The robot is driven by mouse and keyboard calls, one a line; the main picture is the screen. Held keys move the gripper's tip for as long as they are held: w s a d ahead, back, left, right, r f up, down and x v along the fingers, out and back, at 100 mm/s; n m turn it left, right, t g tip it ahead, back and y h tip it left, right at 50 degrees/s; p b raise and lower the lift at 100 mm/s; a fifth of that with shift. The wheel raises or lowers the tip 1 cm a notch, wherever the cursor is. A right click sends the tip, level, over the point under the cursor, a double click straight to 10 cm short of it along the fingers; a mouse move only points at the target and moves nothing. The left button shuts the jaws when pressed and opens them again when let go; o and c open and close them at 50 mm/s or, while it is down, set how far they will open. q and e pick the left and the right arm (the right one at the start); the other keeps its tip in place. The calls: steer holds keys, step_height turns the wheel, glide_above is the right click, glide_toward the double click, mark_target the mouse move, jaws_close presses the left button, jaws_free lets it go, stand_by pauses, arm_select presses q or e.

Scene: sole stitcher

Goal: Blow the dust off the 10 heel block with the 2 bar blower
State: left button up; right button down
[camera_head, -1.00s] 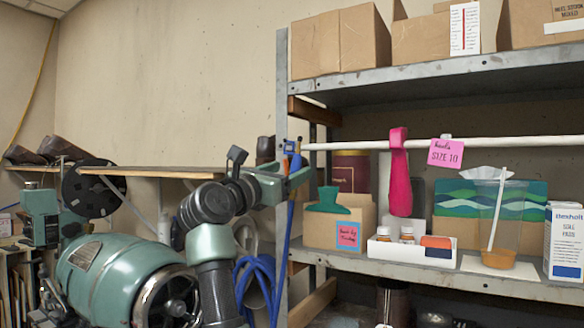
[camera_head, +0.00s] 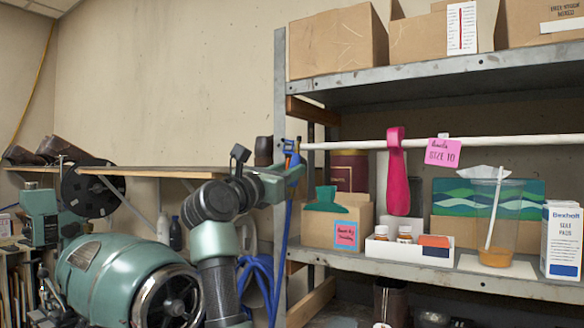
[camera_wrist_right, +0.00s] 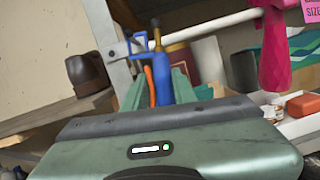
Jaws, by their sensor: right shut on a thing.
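My right gripper (camera_head: 291,172) is at the front post of the shelf, at the left end of the white rail. In the right wrist view its teal jaws are shut on a blue tool (camera_wrist_right: 162,82) with a brass-coloured top, which looks like the blower; no pressure mark is readable. A thin orange part (camera_wrist_right: 149,86) shows beside it. A bright pink heel-shaped block (camera_head: 397,180) hangs on the white rail, left of a pink tag reading "SIZE 10" (camera_head: 443,152). It also shows in the wrist view (camera_wrist_right: 273,55). My left gripper is out of view.
A blue hose (camera_head: 258,285) hangs in loops below my right arm. The shelf (camera_head: 450,280) holds a cardboard box, small bottles, a cup and cartons. A brown shoe (camera_wrist_right: 88,72) stands left of the post in the wrist view. A wooden shelf (camera_head: 150,171) is at left.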

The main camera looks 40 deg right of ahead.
steer(key=shift+w+a+r, duration=0.1)
steer(key=shift+a+r, duration=0.05)
steer(key=shift+r, duration=0.2)
stand_by(0.3)
steer(key=shift+r, duration=0.35)
steer(key=shift+a, duration=0.1)
